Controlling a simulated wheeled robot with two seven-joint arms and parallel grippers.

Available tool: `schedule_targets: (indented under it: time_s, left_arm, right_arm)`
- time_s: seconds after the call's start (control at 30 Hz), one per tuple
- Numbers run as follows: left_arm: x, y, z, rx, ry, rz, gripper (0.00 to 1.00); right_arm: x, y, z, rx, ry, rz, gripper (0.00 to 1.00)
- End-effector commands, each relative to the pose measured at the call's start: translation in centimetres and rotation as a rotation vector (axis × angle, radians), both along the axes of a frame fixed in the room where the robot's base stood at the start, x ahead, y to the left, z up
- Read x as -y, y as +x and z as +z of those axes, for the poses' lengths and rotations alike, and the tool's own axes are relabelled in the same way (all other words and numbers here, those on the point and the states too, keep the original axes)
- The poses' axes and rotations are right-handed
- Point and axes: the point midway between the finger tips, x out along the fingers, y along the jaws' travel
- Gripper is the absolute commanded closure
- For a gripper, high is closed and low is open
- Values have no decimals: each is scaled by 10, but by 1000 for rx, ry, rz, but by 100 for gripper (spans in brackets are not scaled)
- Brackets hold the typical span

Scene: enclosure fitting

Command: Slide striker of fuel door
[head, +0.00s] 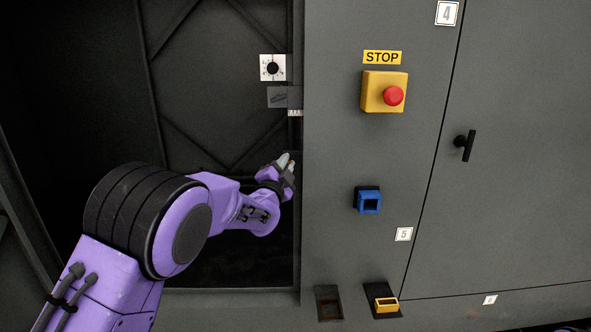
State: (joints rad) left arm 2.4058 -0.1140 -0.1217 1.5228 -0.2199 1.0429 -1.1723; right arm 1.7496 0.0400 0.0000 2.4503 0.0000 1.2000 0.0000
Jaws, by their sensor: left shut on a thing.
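My left gripper (288,167) is at the right edge of a dark open bay in the grey enclosure, beside the door frame. Its fingers are shut on a small part there, which I take to be the striker. The fingers hide most of that part, so its shape and slide position cannot be told. Above the gripper, a grey latch-like plate (284,97) with a small striped label (295,113) sits at the same edge. I cannot tell which panel is the fuel door. My right gripper is not in view.
Right of the bay, the grey front panel carries a yellow stop box (372,92) with a red button, a blue socket (368,201) and a yellow-framed part (386,304). A door with a black handle (465,146) is farther right.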

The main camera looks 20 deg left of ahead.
Motion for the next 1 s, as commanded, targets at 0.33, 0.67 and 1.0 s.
schedule_targets:
  time_s: [0.33, 0.67, 1.0]
  left_arm:
    - [-1, -1, -1, -3, 4, -1, 58]
    - [-3, -5, -2, -2, 3, 3, 58]
    - [2, -74, -21, -2, 8, 2, 58]
  right_arm:
    - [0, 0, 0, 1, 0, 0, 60]
    - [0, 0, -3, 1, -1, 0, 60]
    - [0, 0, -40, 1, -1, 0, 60]
